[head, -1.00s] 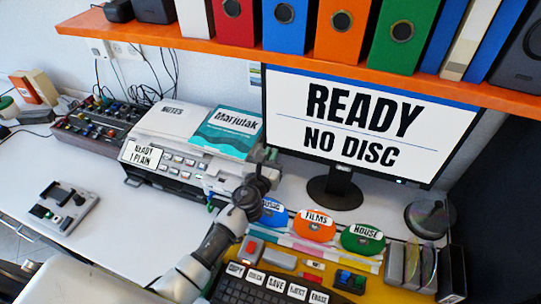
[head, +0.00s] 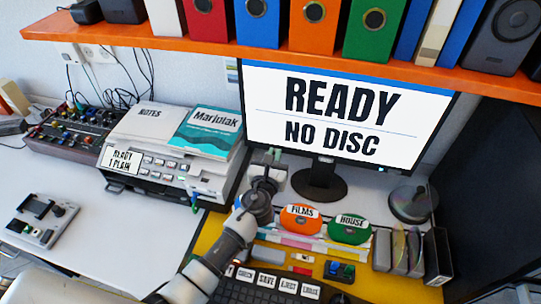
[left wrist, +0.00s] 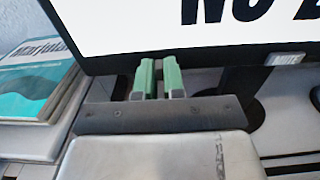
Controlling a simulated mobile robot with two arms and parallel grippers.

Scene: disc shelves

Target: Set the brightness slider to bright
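The monitor (head: 325,172) stands on a dark base and shows READY, NO DISC. A small label (left wrist: 285,58) sits on its lower bezel in the left wrist view, too blurred to read surely. I cannot make out a brightness slider in either view. My left gripper (head: 271,155) is in front of the monitor's lower left part. In the left wrist view its green fingertips (left wrist: 158,75) overlap the lower bezel (left wrist: 215,62), with a narrow empty gap between them. Whether they touch the monitor is unclear. My right gripper is out of view.
A keyboard (head: 260,292) is in front. The printer (head: 165,170) with books is at left. An orange shelf (head: 200,44) with binders overhangs. White table (head: 90,225) is mostly clear at left.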

